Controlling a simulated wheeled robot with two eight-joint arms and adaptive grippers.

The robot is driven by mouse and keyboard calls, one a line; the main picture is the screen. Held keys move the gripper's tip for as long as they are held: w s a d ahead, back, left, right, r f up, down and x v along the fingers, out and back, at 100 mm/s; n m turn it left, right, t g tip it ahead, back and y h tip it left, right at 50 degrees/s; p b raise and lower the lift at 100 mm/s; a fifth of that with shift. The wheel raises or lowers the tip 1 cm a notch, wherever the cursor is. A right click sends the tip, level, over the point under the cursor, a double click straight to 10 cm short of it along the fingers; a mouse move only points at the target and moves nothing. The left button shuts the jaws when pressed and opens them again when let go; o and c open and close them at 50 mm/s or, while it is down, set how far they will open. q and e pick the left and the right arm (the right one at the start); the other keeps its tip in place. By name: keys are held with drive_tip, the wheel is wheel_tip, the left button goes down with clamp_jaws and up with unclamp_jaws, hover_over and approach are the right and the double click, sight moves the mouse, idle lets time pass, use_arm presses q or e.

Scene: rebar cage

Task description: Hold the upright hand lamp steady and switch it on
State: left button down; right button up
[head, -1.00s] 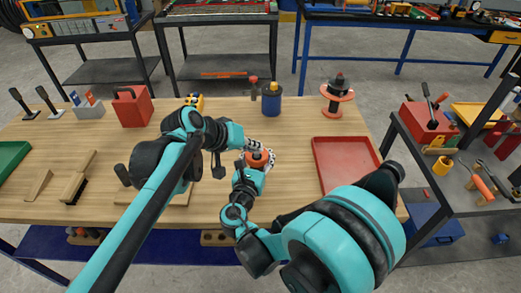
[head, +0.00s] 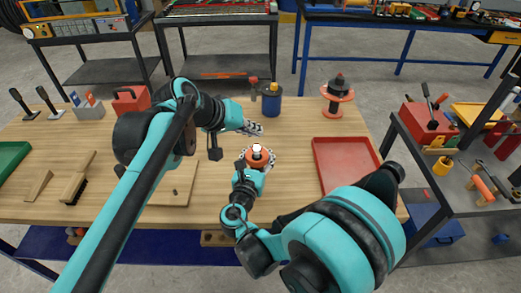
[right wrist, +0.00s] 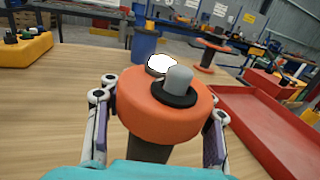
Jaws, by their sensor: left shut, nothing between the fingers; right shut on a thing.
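The hand lamp (head: 257,158) stands upright over the wooden table, with an orange round head. In the right wrist view the lamp (right wrist: 160,112) has a grey button on a black collar on top, a bright white disc behind it, and a dark body below. My right gripper (head: 257,163) is shut on the lamp; its fingers lie on both sides of it in the right wrist view. My left gripper (head: 257,129) is shut and empty, just behind the lamp in the head view and apart from it. The lamp's lower part is hidden in the head view.
A red tray (head: 343,164) lies to the right of the lamp. Table between lamp and tray is clear.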

drive_tip(key=o, duration=1.7)
